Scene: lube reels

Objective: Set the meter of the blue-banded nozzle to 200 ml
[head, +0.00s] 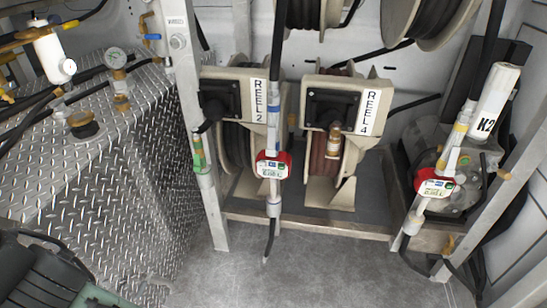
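The blue-banded nozzle (272,120) hangs upright in front of the reels, between the REEL 2 and REEL 4 labels. Its meter (273,165) has a red housing with a pale face and small green and blue marks. The digits on it are too small to read. A black hose runs up from the nozzle, and a thin dark spout points down below the meter. My gripper is not in view, and nothing is seen touching this nozzle or its meter.
A diamond-plate tank (110,150) fills the left. The grey floor (300,270) in front is clear.

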